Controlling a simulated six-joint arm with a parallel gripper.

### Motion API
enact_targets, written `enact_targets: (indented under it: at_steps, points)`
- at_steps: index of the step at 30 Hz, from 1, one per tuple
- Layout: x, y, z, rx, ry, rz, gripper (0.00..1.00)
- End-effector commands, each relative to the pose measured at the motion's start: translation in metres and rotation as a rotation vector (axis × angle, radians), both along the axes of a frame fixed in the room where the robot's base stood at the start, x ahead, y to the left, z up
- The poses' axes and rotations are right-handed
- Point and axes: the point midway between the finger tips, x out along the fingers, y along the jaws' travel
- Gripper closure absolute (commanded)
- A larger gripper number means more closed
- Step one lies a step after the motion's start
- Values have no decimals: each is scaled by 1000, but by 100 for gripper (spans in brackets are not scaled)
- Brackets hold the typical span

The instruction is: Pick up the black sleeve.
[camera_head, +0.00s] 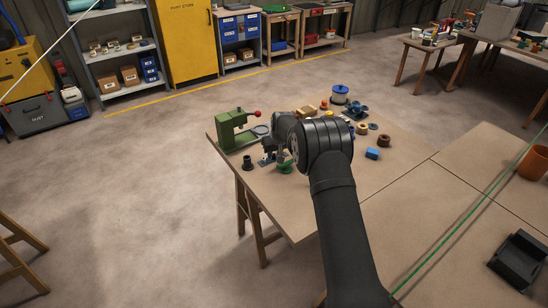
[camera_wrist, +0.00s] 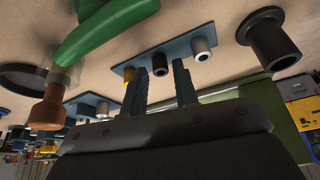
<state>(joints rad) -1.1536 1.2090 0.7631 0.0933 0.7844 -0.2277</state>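A short black sleeve (camera_wrist: 161,63) stands on a blue-grey plate (camera_wrist: 178,46) in the wrist view, between a yellow piece (camera_wrist: 128,75) and a light grey sleeve (camera_wrist: 203,48). A larger black flanged sleeve (camera_wrist: 272,42) stands apart on the table to its right; it also shows in the head view (camera_head: 247,163). I cannot tell for certain which one the task names. My gripper (camera_wrist: 160,70) is open, with its two fingers apart and the short sleeve in line with the gap. I see nothing held. In the head view my arm hides much of the gripper.
A green press (camera_head: 232,131) stands at the table's left edge. A green piece (camera_head: 286,167) lies close to my gripper and shows large in the wrist view (camera_wrist: 104,28). Several small parts and a blue block (camera_head: 372,154) lie to the right. The front of the table (camera_head: 400,190) is clear.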

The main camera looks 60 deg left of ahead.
Motion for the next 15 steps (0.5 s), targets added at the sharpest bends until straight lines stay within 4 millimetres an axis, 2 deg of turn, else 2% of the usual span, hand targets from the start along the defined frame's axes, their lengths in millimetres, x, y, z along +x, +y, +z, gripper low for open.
enact_targets:
  at_steps: [9,13,15]
  points:
    - [0,2,-6,0,0,0,73]
    - [0,2,-6,0,0,0,96]
    - [0,2,-6,0,0,0,100]
